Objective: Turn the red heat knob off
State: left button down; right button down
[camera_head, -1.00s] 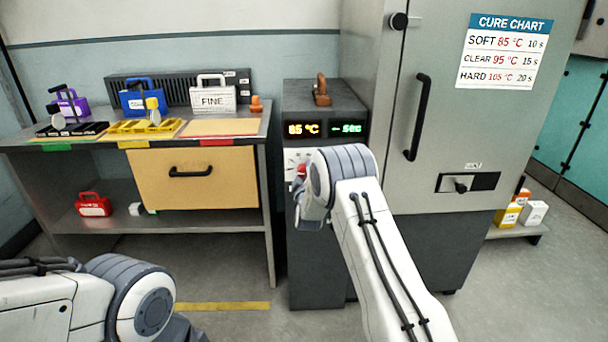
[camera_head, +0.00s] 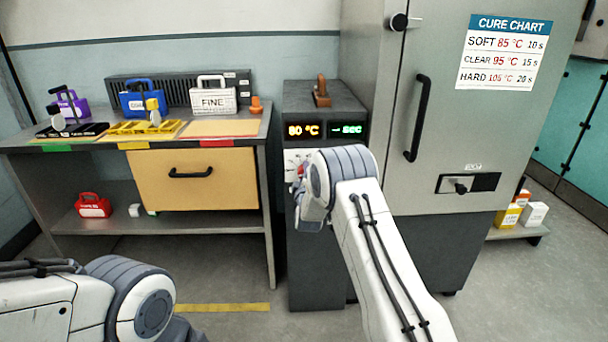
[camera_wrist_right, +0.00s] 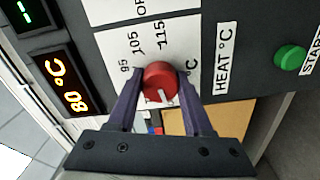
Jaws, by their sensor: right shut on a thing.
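My right gripper (camera_wrist_right: 161,84) is shut on the knob, one finger on each side. In the head view only a red sliver of the knob (camera_head: 299,171) shows past my right wrist. The temperature display (camera_head: 303,130) reads 80 °C; it also shows in the wrist view (camera_wrist_right: 68,82). My left gripper is out of view.
A green start button (camera_wrist_right: 290,58) sits near the "HEAT °C" label. The oven door handle (camera_head: 418,118) is right of the control box (camera_head: 317,225). A bench (camera_head: 75,145) with cases and trays stands at left. The cure chart (camera_head: 504,52) hangs on the door.

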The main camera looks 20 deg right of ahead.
jog(key=shift+c, duration=1.5)
grip_release()
jog(key=v, duration=1)
jog(key=shift+s, duration=0.2)
jog(key=shift+a, duration=0.15)
